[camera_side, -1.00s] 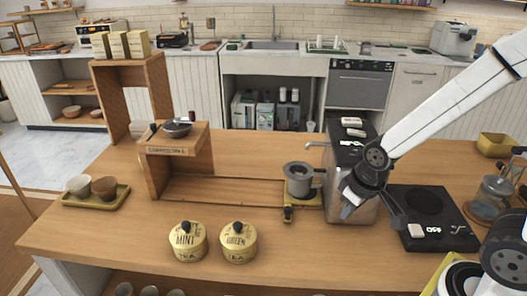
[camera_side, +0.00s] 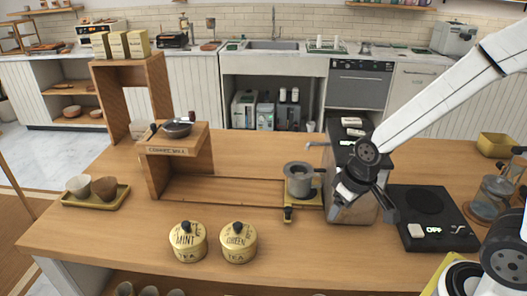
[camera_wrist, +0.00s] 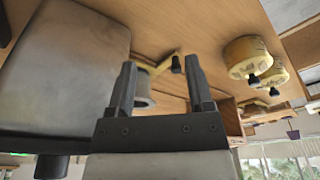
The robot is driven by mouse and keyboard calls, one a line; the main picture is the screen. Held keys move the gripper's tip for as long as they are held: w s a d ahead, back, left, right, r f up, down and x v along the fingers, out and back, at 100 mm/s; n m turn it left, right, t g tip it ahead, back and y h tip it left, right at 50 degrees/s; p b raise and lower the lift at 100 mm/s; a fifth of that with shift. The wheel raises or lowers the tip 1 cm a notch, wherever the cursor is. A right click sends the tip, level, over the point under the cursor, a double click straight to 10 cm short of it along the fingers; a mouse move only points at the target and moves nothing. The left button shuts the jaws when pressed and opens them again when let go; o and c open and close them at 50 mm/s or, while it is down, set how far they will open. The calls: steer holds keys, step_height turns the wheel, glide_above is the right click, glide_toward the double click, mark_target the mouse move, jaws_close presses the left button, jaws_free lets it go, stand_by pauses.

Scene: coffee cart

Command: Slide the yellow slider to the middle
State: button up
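The yellow slider (camera_side: 313,204) sits at the right end of a wooden rail on the counter. A grey cup (camera_side: 299,181) with a handle stands on it, and a small black knob (camera_side: 288,213) sticks out at its front. In the wrist view the slider (camera_wrist: 158,66) and its knob (camera_wrist: 176,64) show beyond my fingertips, with the cup (camera_wrist: 144,92) partly behind a finger. My gripper (camera_wrist: 160,65) is open and empty. In the side view it is right of the slider, in front of the metal machine, and apart from the slider.
The metal coffee machine (camera_side: 341,205) stands close to the right of the slider. Two yellow tea tins (camera_side: 188,242) (camera_side: 239,243) stand at the front left. A wooden shelf (camera_side: 158,175) stands at the rail's left end. The rail (camera_side: 220,189) is clear. A black hob (camera_side: 435,218) lies right.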

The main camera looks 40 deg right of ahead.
mark_target(288, 208)
steer(key=w, duration=0.4)
steer(key=w+a+f+g, duration=0.1)
steer(key=w, duration=0.4)
steer(key=w+a+f+g, duration=0.1)
steer(key=w, duration=0.4)
steer(key=shift+w+f, duration=0.25)
steer(key=shift+f, duration=0.1)
steer(key=shift+f, duration=3.8)
steer(key=shift+c, duration=0.3)
jaws_close()
